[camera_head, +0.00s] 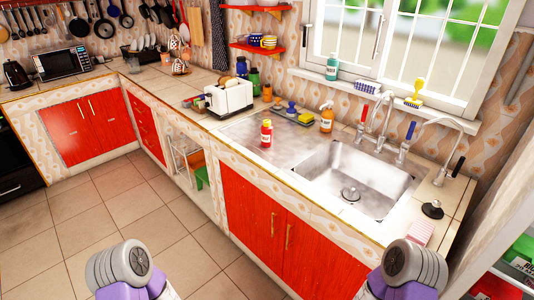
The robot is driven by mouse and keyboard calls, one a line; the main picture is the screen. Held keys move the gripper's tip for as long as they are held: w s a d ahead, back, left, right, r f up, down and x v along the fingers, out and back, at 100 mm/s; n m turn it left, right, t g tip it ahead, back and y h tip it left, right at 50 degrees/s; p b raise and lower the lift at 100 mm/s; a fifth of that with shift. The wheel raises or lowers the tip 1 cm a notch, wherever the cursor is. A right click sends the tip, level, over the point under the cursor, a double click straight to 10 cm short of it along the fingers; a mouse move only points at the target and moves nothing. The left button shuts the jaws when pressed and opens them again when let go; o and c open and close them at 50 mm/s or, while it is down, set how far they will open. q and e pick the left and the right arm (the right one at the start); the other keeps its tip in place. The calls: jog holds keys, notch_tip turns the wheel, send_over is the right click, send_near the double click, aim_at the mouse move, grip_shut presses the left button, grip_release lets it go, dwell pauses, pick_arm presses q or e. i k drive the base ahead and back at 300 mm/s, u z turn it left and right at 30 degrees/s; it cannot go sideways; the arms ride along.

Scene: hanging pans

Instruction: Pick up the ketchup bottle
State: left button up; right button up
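The ketchup bottle (266,135) is a small red bottle with a yellow cap and a pale label. It stands upright on the counter, left of the sink and near the counter's front edge. Nothing covers it. Only rounded grey and purple parts of my two arms show at the bottom of the view, one at lower left and one at lower right. Both are well apart from the bottle. Neither gripper's fingers are in view.
A white toaster (229,97) stands behind and left of the bottle. An orange spray bottle (327,119) and a sponge (300,117) are to its right, by the sink basin (352,180). Red cabinet doors (255,225) are below. The tiled floor (110,205) at left is clear.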

aim_at(266, 132)
jog(key=z, duration=0.85)
jog(key=k, duration=0.2)
jog(key=u, duration=2.1)
jog(key=i, duration=1.25)
jog(key=z, duration=0.15)
